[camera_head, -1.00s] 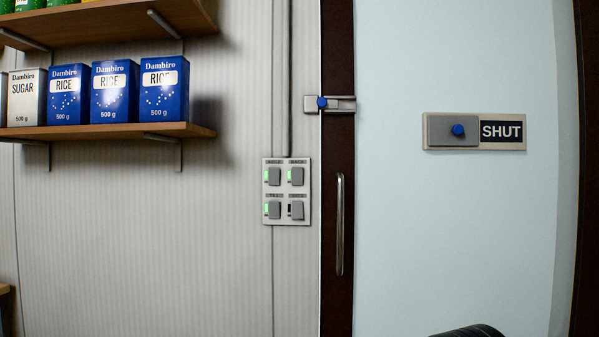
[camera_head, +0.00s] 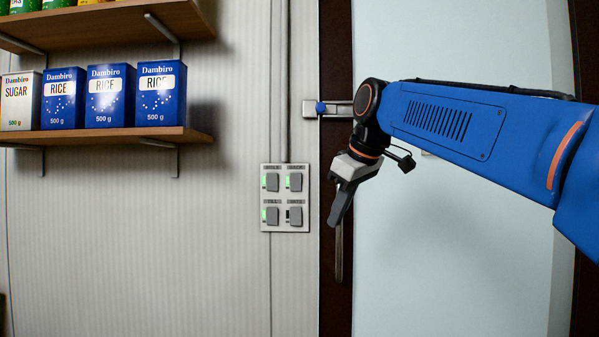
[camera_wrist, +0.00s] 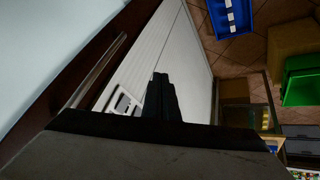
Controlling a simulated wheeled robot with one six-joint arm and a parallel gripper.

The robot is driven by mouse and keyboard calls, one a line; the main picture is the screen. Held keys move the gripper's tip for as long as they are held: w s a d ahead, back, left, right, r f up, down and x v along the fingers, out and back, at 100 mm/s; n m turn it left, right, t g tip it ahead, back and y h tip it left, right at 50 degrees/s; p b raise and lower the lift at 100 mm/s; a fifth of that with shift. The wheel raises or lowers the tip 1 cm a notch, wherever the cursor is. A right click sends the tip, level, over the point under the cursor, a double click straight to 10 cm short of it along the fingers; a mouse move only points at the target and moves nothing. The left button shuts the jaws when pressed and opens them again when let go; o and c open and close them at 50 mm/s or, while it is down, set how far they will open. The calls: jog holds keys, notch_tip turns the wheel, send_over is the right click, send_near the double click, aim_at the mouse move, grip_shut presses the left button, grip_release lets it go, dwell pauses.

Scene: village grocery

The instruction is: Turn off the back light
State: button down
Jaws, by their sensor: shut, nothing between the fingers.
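The switch panel (camera_head: 285,198) is a pale plate on the wall left of the door frame, with four grey rocker switches in two rows. Green lamps glow beside the top left (camera_head: 272,182), top right (camera_head: 295,183) and bottom left (camera_head: 272,215) switches; the lamp by the bottom right switch (camera_head: 295,215) is dark. The small labels are hard to read; the top right one looks like BACK. My gripper (camera_head: 333,222) is shut and empty, pointing down just right of the panel, before the door frame. In the wrist view, its dark fingers (camera_wrist: 160,98) partly hide the panel (camera_wrist: 125,102).
A dark door frame (camera_head: 335,50) carries a latch with a blue knob (camera_head: 320,108) and an upright handle (camera_head: 339,255) near my gripper. Shelves with rice boxes (camera_head: 108,95) are at the upper left. The wall below them is clear.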

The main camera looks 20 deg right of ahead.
jog(key=w+a+r+n, duration=0.1)
jog(key=w+r+n, duration=0.2)
jog(key=w+r, duration=0.2)
jog(key=w+r+n+y, duration=0.1)
jog(key=w+r, duration=0.4)
jog(key=r, duration=0.6)
jog(key=shift+w+a+r+n+t, duration=0.4)
jog(key=shift+n, duration=0.5)
send_near(294, 182)
jog(key=shift+s+f+x, duration=0.1)
jog(key=shift+s+x, duration=0.05)
jog(key=shift+x, duration=1.1)
jog(key=shift+s+f+x, duration=0.1)
jog(key=shift+s+x, duration=0.05)
jog(key=shift+x, duration=1.1)
jog(key=shift+w, duration=0.1)
jog(key=shift+w+r, duration=0.1)
jog(key=shift+w, duration=0.15)
jog(key=shift+r, duration=0.1)
